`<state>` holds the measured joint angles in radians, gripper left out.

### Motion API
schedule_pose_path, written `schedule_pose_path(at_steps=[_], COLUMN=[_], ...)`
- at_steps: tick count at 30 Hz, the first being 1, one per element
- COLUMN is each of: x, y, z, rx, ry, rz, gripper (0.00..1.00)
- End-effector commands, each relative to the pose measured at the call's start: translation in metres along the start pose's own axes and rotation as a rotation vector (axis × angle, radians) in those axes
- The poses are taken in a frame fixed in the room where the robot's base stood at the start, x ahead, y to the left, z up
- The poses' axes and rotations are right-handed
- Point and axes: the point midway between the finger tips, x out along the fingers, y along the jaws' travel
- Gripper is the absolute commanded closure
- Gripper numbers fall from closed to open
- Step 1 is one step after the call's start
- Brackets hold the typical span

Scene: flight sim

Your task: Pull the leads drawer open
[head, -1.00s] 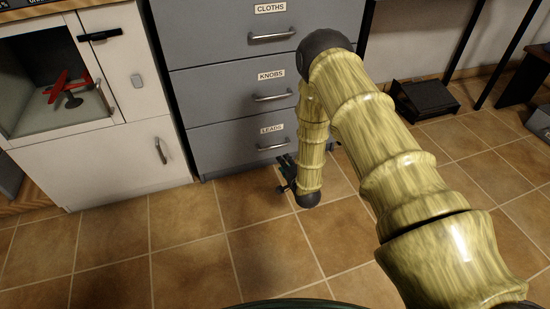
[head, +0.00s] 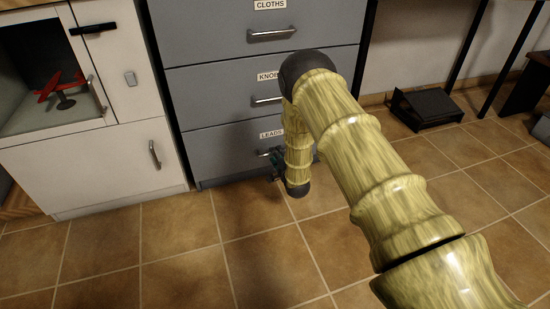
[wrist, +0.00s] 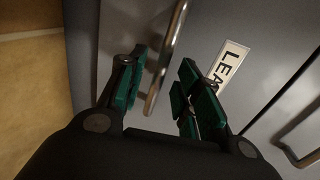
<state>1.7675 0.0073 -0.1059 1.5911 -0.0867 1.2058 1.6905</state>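The leads drawer (head: 218,153) is the lowest grey drawer in the head view, and it is shut. Its LEADS label (head: 271,134) is above its metal handle, which my arm and gripper mostly hide there. My gripper (head: 276,163) is at the handle, low in front of the drawer. In the wrist view my gripper (wrist: 162,78) is open, with green-padded fingers on both sides of the drawer handle (wrist: 167,55). The handle bar runs between the fingers, with gaps showing on both sides. The label also shows in the wrist view (wrist: 229,67), behind the right finger.
The knobs drawer (head: 205,95) and cloths drawer (head: 205,35) above are shut. A white cabinet (head: 100,165) holding a red model plane (head: 62,90) stands left. A black box-like object (head: 427,108) is on the floor at right. The tiled floor (head: 180,240) in front is clear.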

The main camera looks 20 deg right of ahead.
Motion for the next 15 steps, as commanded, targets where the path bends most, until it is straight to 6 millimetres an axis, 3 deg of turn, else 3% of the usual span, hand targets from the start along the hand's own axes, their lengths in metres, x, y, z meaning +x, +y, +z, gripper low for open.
schedule_pose_path(at_steps=[6, 15], x=[0.020, 0.025], y=[0.002, 0.000], z=[0.000, 0.000], rx=[-0.001, 0.000], ry=[0.000, 0.000], rz=[0.000, 0.001], gripper=[0.66, 0.66])
